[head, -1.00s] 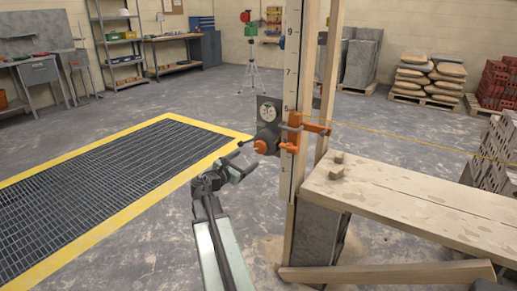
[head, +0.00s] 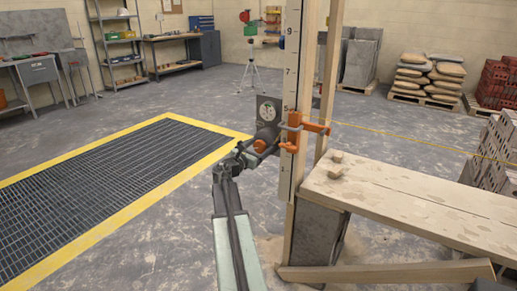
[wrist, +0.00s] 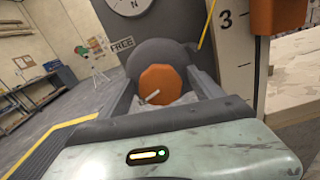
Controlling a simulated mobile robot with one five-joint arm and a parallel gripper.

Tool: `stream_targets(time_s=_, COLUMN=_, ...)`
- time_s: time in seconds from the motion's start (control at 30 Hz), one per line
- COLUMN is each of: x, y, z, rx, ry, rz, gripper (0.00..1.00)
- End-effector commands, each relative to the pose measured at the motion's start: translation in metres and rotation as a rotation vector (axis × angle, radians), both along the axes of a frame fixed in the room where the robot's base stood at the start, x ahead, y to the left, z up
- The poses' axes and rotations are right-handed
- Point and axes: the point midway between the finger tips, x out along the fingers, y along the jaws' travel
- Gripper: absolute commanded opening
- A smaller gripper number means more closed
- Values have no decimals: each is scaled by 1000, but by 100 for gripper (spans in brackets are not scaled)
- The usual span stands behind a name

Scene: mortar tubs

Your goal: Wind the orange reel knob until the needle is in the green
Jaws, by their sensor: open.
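The orange reel knob (head: 260,146) sits on the front of a dark reel on the upright post. In the wrist view the knob (wrist: 162,80) is faceted, with a pale bar across its lower left. My gripper (head: 255,152) is open at the knob. In the wrist view its two dark fingers (wrist: 164,92) stand left and right of the knob; I cannot tell whether they touch it. The round dial (head: 267,113) is above the reel, too small to read the needle. In the wrist view the dial (wrist: 132,4) is cut off by the top edge.
An orange clamp (head: 312,125) holds to the numbered post (head: 290,80) just right of the reel. A yellow line (head: 400,142) runs right from it. A plank bench (head: 410,195) stands at the right. A yellow-edged floor grate (head: 110,185) lies left.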

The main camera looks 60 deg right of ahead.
Motion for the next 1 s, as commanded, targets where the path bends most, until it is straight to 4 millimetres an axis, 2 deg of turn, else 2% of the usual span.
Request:
stream_targets(time_s=0.03, x=0, y=0, z=0, rx=0, ry=0, rz=0, gripper=73)
stream_targets(time_s=0.2, x=0, y=1, z=0, rx=0, ry=0, rz=0, gripper=26)
stream_targets(time_s=0.23, x=0, y=1, z=0, rx=0, ry=0, rz=0, gripper=17)
stream_targets(time_s=0.27, x=0, y=1, z=0, rx=0, ry=0, rz=0, gripper=13)
stream_targets(time_s=0.4, x=0, y=1, z=0, rx=-1, ry=-50, rz=0, gripper=13)
stream_targets(time_s=0.7, x=0, y=1, z=-1, rx=-3, ry=-386, rz=0, gripper=13)
stream_targets(time_s=1.0, x=0, y=2, z=-1, rx=-2, ry=-423, rz=0, gripper=13)
